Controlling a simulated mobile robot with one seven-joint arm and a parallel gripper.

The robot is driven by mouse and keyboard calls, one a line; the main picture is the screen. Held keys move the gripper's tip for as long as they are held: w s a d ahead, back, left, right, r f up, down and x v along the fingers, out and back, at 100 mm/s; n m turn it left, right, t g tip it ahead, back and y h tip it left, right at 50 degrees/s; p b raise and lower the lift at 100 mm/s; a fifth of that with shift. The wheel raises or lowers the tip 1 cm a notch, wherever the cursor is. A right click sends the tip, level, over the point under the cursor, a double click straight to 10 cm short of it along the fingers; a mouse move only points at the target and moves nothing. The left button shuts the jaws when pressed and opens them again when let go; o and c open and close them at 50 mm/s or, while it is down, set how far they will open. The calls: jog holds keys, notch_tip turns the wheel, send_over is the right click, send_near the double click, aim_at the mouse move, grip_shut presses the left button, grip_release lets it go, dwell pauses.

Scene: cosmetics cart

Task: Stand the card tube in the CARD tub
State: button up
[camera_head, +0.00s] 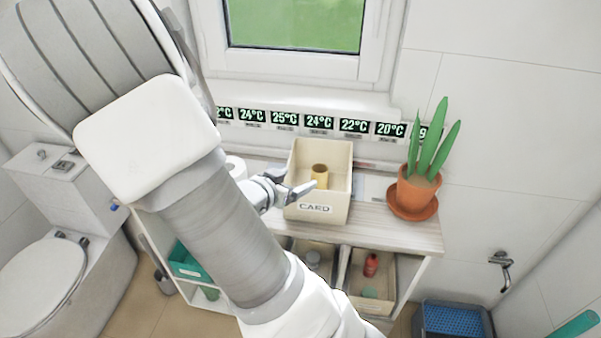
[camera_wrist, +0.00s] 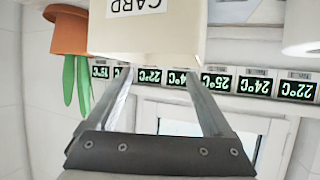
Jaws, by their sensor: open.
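The card tube (camera_head: 320,177) is a short tan cylinder with a dark open top. It stands upright inside the cream CARD tub (camera_head: 330,211), towards the tub's middle. The tub sits on the cart top with its CARD label facing front. My gripper (camera_head: 300,192) is open and empty at the tub's front left side, outside the walls as far as I can see. In the wrist view, which is upside down, my two fingers (camera_wrist: 156,76) are spread apart in front of the tub (camera_wrist: 150,42). The tube is hidden in that view.
A potted plant (camera_head: 416,188) stands on a saucer at the right end of the cart top (camera_head: 385,235). A white roll (camera_head: 235,166) is partly hidden behind my arm. Temperature displays (camera_head: 319,122) line the wall behind. Bins with bottles (camera_head: 371,265) fill the shelf below.

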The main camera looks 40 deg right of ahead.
jog(key=w+a+r+n+t+y, duration=0.25)
jog(key=a+y, duration=0.35)
jog(key=a, duration=0.3)
jog(key=w+a+r+n+t+y, duration=0.2)
jog(key=w+a+r+n+y, duration=0.15)
jog(key=a+y, duration=0.45)
jog(key=s+a+r+n, duration=0.4)
jog(key=s+a+r, duration=0.2)
jog(key=a, duration=0.1)
jog(key=s+d+r+n+g+h, duration=0.1)
jog(key=s+r+n+g, duration=0.2)
jog(key=s, duration=0.9)
jog(key=shift+s+d+r+n+h, duration=0.15)
jog(key=shift+d+r+n+h, duration=0.2)
jog(key=shift+r+n, duration=0.3)
jog(key=shift+d, duration=0.1)
